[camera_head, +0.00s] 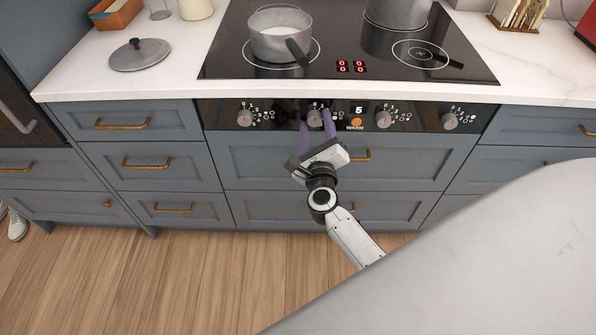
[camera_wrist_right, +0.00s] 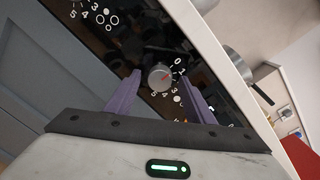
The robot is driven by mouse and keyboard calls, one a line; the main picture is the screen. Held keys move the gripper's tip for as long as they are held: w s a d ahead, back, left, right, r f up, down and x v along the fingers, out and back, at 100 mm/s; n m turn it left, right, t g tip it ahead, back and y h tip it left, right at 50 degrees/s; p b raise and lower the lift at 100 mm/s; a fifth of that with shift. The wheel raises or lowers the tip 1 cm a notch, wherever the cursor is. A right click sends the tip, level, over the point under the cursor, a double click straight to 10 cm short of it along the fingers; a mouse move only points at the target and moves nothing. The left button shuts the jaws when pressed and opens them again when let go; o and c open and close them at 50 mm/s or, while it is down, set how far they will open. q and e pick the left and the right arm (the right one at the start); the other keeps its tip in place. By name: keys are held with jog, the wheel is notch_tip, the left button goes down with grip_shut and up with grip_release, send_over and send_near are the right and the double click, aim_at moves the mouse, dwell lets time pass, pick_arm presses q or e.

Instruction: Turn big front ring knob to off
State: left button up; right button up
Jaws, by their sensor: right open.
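The control strip (camera_head: 280,113) below the hob has a row of grey round knobs with printed numbers. My right gripper (camera_head: 316,122) is open, with its purple fingers on either side of the second knob from the left (camera_head: 315,116). In the right wrist view, that knob (camera_wrist_right: 160,77) sits between the tips of my open fingers (camera_wrist_right: 160,82), with a red pointer mark and numbers around it. I cannot tell whether the fingers touch it. Ring symbols beside the knobs are too small to read surely. My left gripper is out of view.
A saucepan (camera_head: 279,44) stands on the left ring of the black hob (camera_head: 345,86), its handle toward the front. A bigger pot (camera_head: 397,12) stands behind. Red digits on the hob read zeros; the strip display (camera_head: 358,111) shows 5. Drawers with brass handles lie below.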

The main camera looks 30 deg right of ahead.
jog(key=m+b, duration=0.2)
jog(key=m, duration=0.1)
jog(key=f+m+b, duration=0.1)
jog(key=m+b, duration=0.2)
jog(key=shift+b, duration=0.3)
jog(key=v, duration=1)
jog(key=s+a+f+n+t+y+p, duration=0.1)
jog(key=a+n+y, duration=0.35)
jog(key=n, duration=0.55)
jog(key=s+a+n+t+y+p, duration=0.1)
jog(key=s+a+n+y, duration=0.1)
jog(key=a+n+y, duration=0.5)
jog(key=s+a+f+n+g, duration=0.2)
jog(key=s+f+n, duration=0.2)
jog(key=n, duration=0.5)
jog(key=s+a+f+n+g+y, duration=0.1)
jog(key=s+a+f+n+g, duration=0.1)
jog(key=f+n, duration=0.4)
jog(key=shift+s+a+f+n+g, duration=0.35)
jog(key=shift+s+n+g, duration=0.25)
jog(key=shift+s+n, duration=0.8)
